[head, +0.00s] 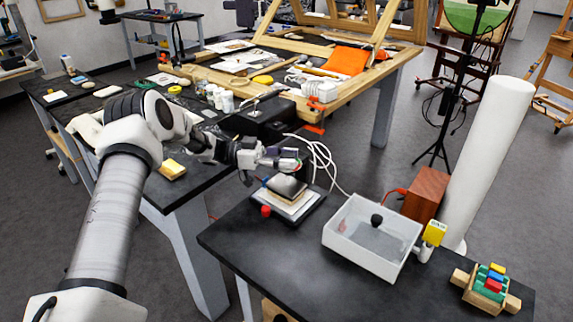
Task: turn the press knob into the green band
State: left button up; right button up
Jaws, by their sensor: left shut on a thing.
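The small press (288,187) stands at the left back of the black front table, with a dark block over a pale layered stack on a white base plate. My left gripper (291,162) reaches in from the left above the press. Its fingers are shut on the press knob, which they mostly cover. A little green and red shows at the fingertips, but the dial and any pointer are too small and too hidden to read. My right gripper is out of view.
A red knob (266,211) sits at the press's front corner. White cables (322,158) loop behind it. A white tray (340,236), a reddish-brown box (427,194) and a yellow tag (435,232) stand to the right. A tall white cylinder (488,160) rises behind the table.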

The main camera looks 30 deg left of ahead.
aim_at(288, 155)
pick_arm(q)
jog(key=m+g+b, duration=0.1)
jog(key=g+b, duration=0.1)
jog(key=m+g+h+b, duration=0.1)
jog(key=m+g+b, duration=0.1)
jog(key=shift+f, duration=0.35)
jog(key=shift+r+m+g+h+b, duration=0.15)
jog(key=shift+m+g+h+b, duration=0.15)
jog(key=shift+m+g+b, duration=0.5)
jog(key=shift+r+g, duration=0.15)
jog(key=shift+g, duration=0.25)
jog(key=o, duration=1.2)
jog(key=shift+d, duration=0.1)
jog(key=shift+c, duration=0.2)
jog(key=shift+r, duration=0.1)
notch_tip(288, 155, up, 10)
jog(key=shift+w+f, duration=0.1)
